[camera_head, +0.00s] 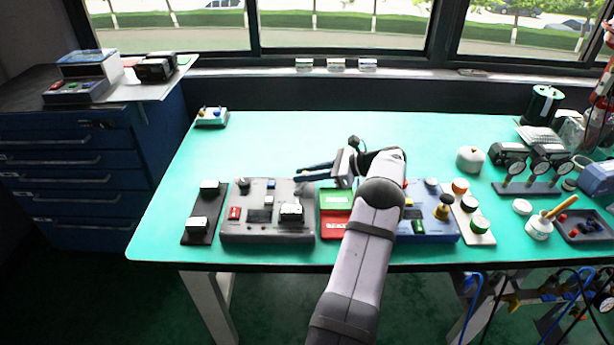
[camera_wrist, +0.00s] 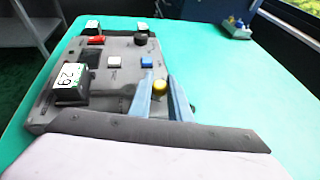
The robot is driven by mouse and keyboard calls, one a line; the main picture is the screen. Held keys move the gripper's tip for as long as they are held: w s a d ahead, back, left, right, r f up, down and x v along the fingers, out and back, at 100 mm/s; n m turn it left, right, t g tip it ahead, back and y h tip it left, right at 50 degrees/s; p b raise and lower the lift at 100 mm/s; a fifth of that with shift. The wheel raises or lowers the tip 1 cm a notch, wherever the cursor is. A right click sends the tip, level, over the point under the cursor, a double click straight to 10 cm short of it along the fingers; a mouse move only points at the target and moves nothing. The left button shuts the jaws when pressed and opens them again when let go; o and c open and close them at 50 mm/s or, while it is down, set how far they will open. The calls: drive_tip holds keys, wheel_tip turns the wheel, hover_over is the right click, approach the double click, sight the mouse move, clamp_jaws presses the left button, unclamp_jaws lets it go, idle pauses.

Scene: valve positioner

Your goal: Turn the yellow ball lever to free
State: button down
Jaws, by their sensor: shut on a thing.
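The yellow ball lever (camera_wrist: 159,86) is at the near edge of a grey control box (camera_wrist: 110,68) in the wrist view. My gripper (camera_wrist: 160,80) has its two blue fingers on either side of the ball and is shut on it. In the head view my gripper (camera_head: 299,174) reaches leftward over the far right corner of the grey control box (camera_head: 265,236). The ball does not show clearly in the head view. I cannot read any position marking for the lever.
The grey box carries a red switch (camera_wrist: 96,39), a black knob (camera_wrist: 141,39), a white button (camera_wrist: 114,59), a blue button (camera_wrist: 147,61) and a black labelled module (camera_wrist: 68,83).

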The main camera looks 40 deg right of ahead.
sight(304, 172)
drive_tip(key=shift+w+a+n+g+y, duration=0.1)
drive_tip(key=shift+w+n+g+y, duration=0.15)
drive_tip(key=shift+n+y, duration=0.25)
idle(0.4)
drive_tip(key=c, duration=1.6)
unclamp_jaws()
drive_tip(key=shift+c, duration=0.2)
drive_tip(key=shift+r, duration=0.1)
wheel_tip(304, 172, up, 10)
